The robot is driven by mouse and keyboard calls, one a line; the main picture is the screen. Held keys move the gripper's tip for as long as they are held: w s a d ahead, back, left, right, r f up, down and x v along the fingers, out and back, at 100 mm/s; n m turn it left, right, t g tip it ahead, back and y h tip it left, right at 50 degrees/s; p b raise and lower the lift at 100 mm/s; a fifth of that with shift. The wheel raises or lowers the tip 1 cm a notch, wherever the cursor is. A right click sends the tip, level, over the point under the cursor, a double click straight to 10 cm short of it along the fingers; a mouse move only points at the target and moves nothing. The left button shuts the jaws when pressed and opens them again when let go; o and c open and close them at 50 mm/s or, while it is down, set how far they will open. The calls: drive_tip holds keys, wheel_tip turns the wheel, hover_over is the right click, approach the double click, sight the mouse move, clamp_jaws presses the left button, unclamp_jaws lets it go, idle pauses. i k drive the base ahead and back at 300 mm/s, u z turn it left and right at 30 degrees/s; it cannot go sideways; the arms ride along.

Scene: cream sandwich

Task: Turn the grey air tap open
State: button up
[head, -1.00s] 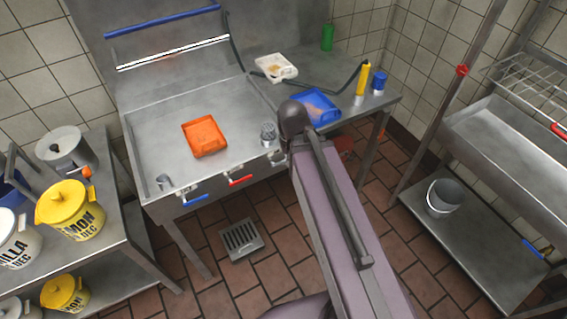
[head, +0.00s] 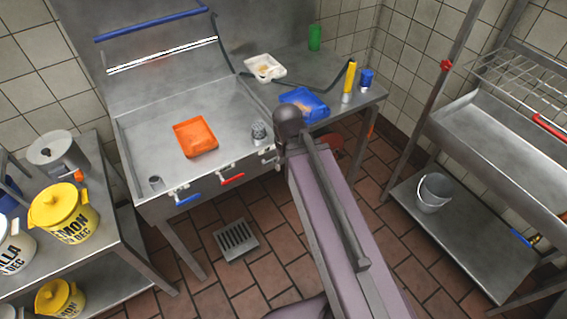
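A row of taps sits along the front edge of the steel sink (head: 222,185). One has a blue handle (head: 187,200) and one a red handle (head: 232,179). To their right, a small grey tap (head: 269,160) shows close beside my arm; its handle position is too small to tell. My arm crosses the middle of the view and its elbow stands just right of that tap in the picture. My gripper is not in view.
An orange tray (head: 195,138) lies in the sink. A blue tray (head: 303,103) lies on the side counter. Yellow-lidded tubs (head: 64,212) stand on the left table. A bucket (head: 434,193) stands on the right lower shelf. The tiled floor has a drain grate (head: 236,240).

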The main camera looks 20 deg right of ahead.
sight(265, 163)
drive_tip(key=z, duration=0.2)
drive_tip(key=k, duration=1.15)
drive_tip(key=u, duration=0.15)
